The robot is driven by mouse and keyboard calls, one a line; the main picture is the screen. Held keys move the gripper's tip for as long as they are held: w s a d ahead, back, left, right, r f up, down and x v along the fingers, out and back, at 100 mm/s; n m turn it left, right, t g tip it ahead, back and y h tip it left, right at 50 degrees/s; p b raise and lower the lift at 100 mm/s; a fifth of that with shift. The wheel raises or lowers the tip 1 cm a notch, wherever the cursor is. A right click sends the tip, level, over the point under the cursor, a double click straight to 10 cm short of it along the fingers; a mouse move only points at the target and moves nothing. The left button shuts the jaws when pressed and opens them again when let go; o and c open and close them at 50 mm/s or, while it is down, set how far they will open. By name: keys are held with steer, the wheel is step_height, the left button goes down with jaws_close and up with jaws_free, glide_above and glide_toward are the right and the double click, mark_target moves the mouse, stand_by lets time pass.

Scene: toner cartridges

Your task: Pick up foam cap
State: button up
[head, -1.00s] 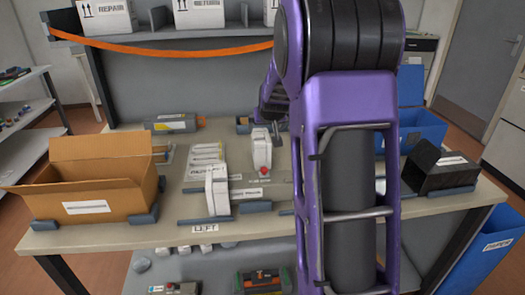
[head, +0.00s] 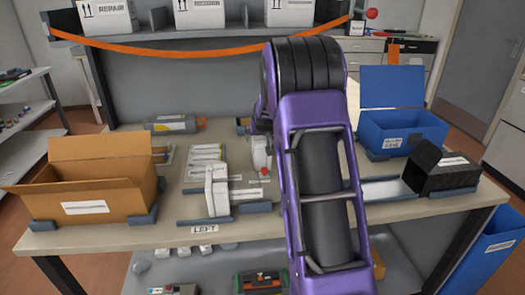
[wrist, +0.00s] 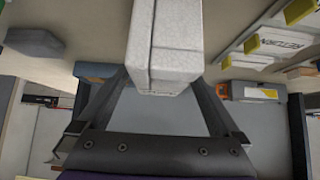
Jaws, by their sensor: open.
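A white foam cap (head: 217,190) stands upright near the front middle of the table. A second white foam cap (head: 259,152) stands behind it to the right, partly covered by my arm. In the wrist view a pale foam block (wrist: 165,45) fills the top centre, in line with the gap between my fingers. My gripper (wrist: 161,88) is open, with one dark finger on each side of that block. I cannot tell whether the fingers touch it. My arm hides the gripper in the head view.
An open cardboard box (head: 90,190) stands at the left. A blue bin (head: 400,130) and a black box (head: 440,168) are at the right. A toner cartridge (head: 175,125) lies at the back. An orange strap (head: 180,52) hangs along the shelf.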

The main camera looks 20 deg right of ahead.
steer(key=shift+c, duration=0.3)
jaws_close()
